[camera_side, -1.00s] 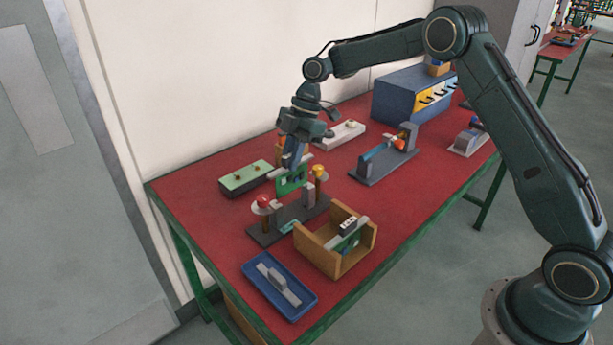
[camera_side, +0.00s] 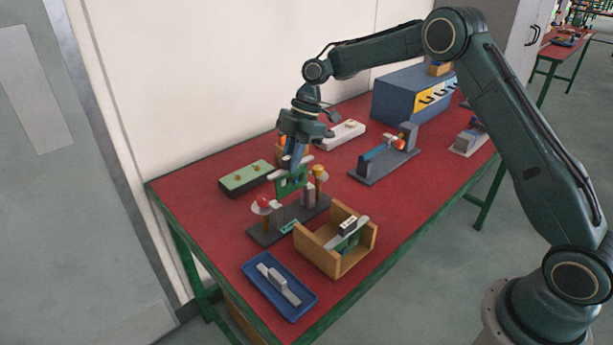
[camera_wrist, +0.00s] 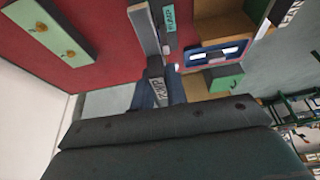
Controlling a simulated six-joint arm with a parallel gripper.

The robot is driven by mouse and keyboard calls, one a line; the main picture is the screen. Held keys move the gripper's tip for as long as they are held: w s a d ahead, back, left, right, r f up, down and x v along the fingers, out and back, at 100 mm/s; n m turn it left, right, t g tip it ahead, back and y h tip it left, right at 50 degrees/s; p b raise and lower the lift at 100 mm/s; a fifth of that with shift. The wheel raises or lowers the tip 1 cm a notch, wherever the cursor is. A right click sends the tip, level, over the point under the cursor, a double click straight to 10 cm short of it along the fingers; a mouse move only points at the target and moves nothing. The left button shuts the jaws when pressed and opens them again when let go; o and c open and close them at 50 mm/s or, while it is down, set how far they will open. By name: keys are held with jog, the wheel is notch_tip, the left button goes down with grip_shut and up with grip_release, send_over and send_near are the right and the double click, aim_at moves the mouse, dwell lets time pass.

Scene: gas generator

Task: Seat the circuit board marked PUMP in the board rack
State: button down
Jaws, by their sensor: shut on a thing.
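My gripper (camera_side: 293,163) is shut on the top of an upright green circuit board (camera_side: 291,183). In the wrist view a white label reading PUMP (camera_wrist: 155,91) shows between the fingers (camera_wrist: 160,95). The board is over the rack (camera_side: 264,235), a dark grey base with grey uprights, a red-topped post and a yellow-topped post. In the wrist view the rack (camera_wrist: 146,28) carries a teal PUMP label (camera_wrist: 170,17). Whether the board's lower edge touches the rack's slot is hard to tell; clear rack base shows below it.
A wooden box (camera_side: 371,240) holding another board stands right of the rack. A blue tray (camera_side: 248,268) with a grey part lies in front. A green-topped box (camera_side: 246,178) is to the left. A blue-and-grey fixture (camera_side: 385,165) and blue cabinet (camera_side: 398,98) stand behind.

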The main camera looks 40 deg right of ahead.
aim_at(289, 193)
jog(key=shift+f, duration=3.8)
jog(key=c, duration=1.3)
grip_release()
jog(key=v, duration=1.3)
jog(key=shift+d+r, duration=0.1)
jog(key=shift+d, duration=0.05)
jog(key=shift+d+r, duration=0.1)
jog(key=shift+r, duration=0.1)
